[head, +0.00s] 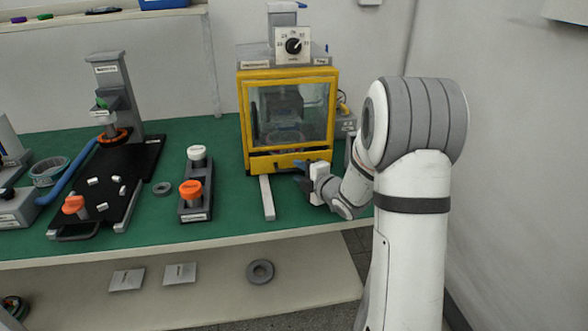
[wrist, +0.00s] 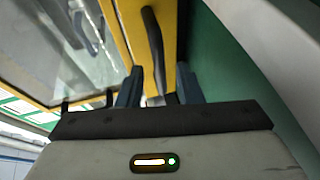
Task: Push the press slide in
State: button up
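The press (head: 241,120) is a yellow box with a clear front window on the green bench. Its slide has a yellow front bar (head: 262,163) low on the press, with a dark handle; this handle (wrist: 152,35) also shows in the wrist view. A grey rail (head: 267,198) sticks out from under the front. My gripper (head: 299,174) is at the right part of the slide front. In the wrist view, its two blue-grey fingers (wrist: 158,82) stand apart, with the dark handle between them. Contact with the handle cannot be told. How far the slide is out is hard to judge.
A stand with two knobs, orange (head: 190,189) and white (head: 196,153), is left of the press. A grey ring (head: 162,188) lies beside it. A black fixture plate (head: 130,178) is further left. The bench's front edge is clear.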

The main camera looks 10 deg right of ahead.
jog(key=shift+x, duration=1.4)
jog(key=shift+c, duration=0.4)
grip_shut()
